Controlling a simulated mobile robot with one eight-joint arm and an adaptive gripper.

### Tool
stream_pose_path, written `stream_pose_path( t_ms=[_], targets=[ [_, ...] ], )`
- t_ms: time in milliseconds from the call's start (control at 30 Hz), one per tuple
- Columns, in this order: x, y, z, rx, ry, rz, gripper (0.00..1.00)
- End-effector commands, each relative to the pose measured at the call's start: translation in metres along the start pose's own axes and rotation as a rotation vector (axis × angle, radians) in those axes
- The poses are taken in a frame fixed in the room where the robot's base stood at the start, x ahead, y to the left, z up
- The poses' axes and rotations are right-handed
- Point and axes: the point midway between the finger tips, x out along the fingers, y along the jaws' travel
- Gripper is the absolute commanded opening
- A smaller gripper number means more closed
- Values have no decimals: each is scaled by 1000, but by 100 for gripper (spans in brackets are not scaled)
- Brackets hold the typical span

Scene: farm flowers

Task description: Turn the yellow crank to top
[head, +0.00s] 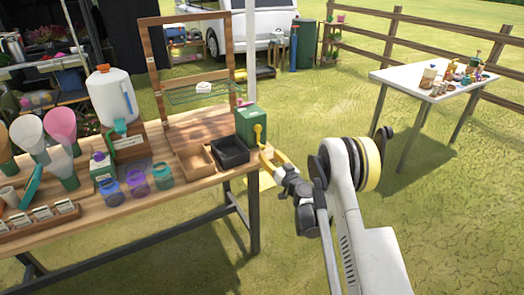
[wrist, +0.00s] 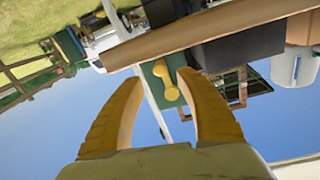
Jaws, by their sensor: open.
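A dark green box (head: 250,122) stands at the right end of the wooden table, with a yellow crank (head: 258,133) on its side facing my arm. In the head view, the crank looks roughly upright; I cannot tell which end is the handle. My gripper (head: 273,158) has yellow fingers and is open and empty, just right of and below the crank. In the wrist view, which is tipped over, the crank (wrist: 170,84) on the green box (wrist: 152,73) appears between the two fingers (wrist: 159,77), beyond their tips, with no visible contact.
Close beside the box on the wooden table (head: 215,180) are a black tray (head: 231,152) and a wooden tray (head: 196,160). Jars and a white dispenser (head: 112,97) stand farther left. A white table (head: 400,77) is at the right. Grass around my arm is clear.

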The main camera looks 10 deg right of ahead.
Motion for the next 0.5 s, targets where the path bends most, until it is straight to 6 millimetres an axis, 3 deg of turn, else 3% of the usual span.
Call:
stream_pose_path(
  t_ms=[233, 500],
  targets=[
    [48, 0, 3, 0, -1, -1, 43],
    [68, 0, 0, 0, -1, 0, 43]
  ],
)
